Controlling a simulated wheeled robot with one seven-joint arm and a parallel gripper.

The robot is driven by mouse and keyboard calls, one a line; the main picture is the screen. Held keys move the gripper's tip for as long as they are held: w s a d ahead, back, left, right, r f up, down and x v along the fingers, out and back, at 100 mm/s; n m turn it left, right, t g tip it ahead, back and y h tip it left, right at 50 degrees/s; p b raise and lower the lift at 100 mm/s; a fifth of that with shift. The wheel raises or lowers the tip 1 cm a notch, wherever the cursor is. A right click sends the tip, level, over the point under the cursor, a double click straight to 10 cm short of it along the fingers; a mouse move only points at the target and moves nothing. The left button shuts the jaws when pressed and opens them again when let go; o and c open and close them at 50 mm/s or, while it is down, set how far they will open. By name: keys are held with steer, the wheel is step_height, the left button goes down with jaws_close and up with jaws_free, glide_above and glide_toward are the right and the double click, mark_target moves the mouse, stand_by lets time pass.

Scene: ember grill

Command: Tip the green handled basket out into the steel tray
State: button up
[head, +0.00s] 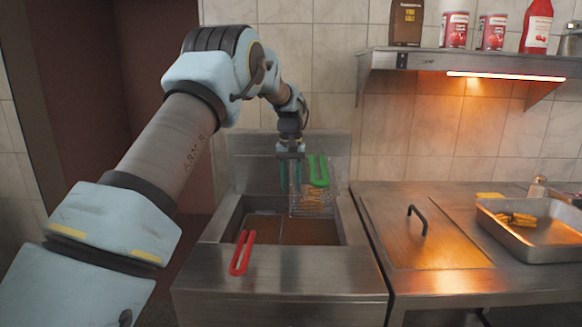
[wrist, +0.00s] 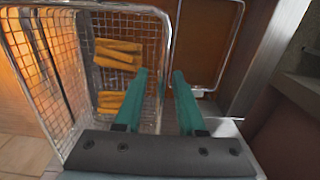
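The green handled basket (head: 309,203) is a wire mesh basket at the back right of the fryer, with its green handle (head: 318,170) upright. Several golden fries lie in it, and the wrist view shows the basket's mesh (wrist: 42,75) and fries (wrist: 118,55) close up. My gripper (head: 290,188) points down just left of the green handle. Its teal fingers (wrist: 160,75) are apart, with the basket's side rim showing between them in the wrist view; I cannot tell whether they touch it. The steel tray (head: 545,248) stands on the right counter with several yellow fries inside.
A red handle (head: 241,252) lies over the fryer's (head: 280,290) front edge. A steel lid (head: 425,240) with a black handle lies between fryer and tray. A shelf (head: 465,62) with cans and bottles overhangs the right counter. A small shaker (head: 538,187) stands behind the tray.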

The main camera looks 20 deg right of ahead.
steer(key=shift+f, duration=1.4)
jaws_close()
stand_by(0.4)
jaws_free()
